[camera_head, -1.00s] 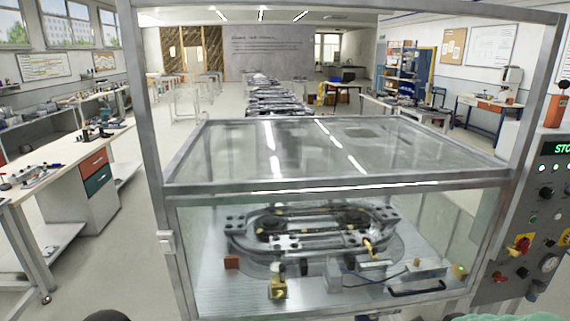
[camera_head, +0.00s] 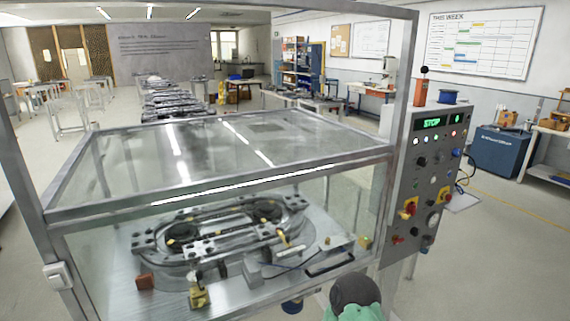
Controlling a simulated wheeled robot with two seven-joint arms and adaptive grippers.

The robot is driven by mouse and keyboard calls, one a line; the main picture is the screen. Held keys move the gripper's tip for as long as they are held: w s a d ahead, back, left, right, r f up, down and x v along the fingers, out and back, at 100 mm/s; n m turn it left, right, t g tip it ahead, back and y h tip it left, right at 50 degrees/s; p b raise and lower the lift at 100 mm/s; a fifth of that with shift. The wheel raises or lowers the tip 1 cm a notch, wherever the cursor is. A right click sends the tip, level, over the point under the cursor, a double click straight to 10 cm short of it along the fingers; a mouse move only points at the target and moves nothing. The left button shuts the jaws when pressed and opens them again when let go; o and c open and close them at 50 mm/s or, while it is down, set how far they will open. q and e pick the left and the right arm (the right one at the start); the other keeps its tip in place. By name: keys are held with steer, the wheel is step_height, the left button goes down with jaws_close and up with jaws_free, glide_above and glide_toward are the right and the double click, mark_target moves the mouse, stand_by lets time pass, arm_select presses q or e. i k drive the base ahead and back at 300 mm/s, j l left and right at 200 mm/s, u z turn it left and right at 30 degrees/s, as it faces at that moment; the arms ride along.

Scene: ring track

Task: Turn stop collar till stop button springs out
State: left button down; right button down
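A grey control panel (camera_head: 425,165) stands at the right of the glazed enclosure, with a green STOP readout (camera_head: 432,124) lit at its top. Low on the panel is a red control on a yellow plate (camera_head: 409,208), and a second one (camera_head: 442,195) sits to its right. A smaller red button (camera_head: 398,240) is at the lower left corner. I cannot tell which of these bears the stop collar, nor whether a button is pressed in. A black and green part of my arm shows at the bottom, below the panel. Neither gripper is in view.
The enclosure frame (camera_head: 402,110) stands before me, with an oval ring track (camera_head: 215,235) behind its glass. A black handle (camera_head: 330,265) is on its lower front. A blue cabinet (camera_head: 500,150) stands beyond the panel at right, with open floor between.

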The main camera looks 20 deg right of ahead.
mark_target(445, 192)
steer(key=z, duration=1.9)
steer(key=i+l+u, duration=0.15)
steer(key=i+l, duration=0.1)
steer(key=i, duration=0.05)
